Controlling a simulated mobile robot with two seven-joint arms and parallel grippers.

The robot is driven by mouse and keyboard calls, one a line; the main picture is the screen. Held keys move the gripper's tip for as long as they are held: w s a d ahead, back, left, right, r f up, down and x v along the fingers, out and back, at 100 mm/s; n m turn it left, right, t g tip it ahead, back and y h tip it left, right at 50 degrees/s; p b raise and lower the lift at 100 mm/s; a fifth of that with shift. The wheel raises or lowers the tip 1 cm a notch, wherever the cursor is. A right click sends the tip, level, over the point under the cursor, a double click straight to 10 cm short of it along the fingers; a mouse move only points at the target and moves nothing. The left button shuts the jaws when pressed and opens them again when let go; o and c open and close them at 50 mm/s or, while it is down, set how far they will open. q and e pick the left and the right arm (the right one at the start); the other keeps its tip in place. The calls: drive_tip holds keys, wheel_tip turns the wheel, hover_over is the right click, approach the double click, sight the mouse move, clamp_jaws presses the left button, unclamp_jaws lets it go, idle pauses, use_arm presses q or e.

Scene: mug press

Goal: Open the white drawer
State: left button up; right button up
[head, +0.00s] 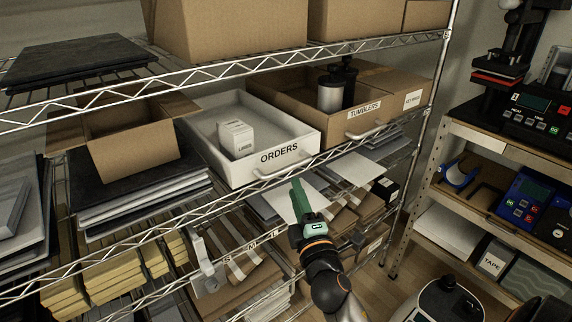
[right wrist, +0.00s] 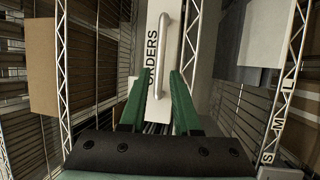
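The white drawer (head: 225,168) is an open-topped bin on the middle wire shelf, with ORDERS on its front and a small white box labelled LINERS (head: 236,139) inside. Its silver bar handle (head: 283,167) runs along the lower front. In the right wrist view the drawer front (right wrist: 155,20) shows sideways, with the handle (right wrist: 164,45) beyond the fingertips. My right gripper (head: 298,186) has green fingers and is just below and in front of the handle. In its wrist view the gripper (right wrist: 159,76) is open, its fingertips spread either side of the handle's near end. Contact cannot be told. My left gripper is not in view.
A cardboard TUMBLERS bin (head: 358,117) with its own handle stands right of the drawer. An open cardboard box (head: 135,155) is to the left. The wire shelf edge (head: 230,190) runs under the drawer front. A bench with machines is at the right.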

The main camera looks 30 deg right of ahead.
sight(288, 166)
drive_tip(key=p+x, duration=0.1)
drive_tip(key=x, duration=0.7)
drive_tip(key=shift+d, duration=0.1)
clamp_jaws()
idle(1.2)
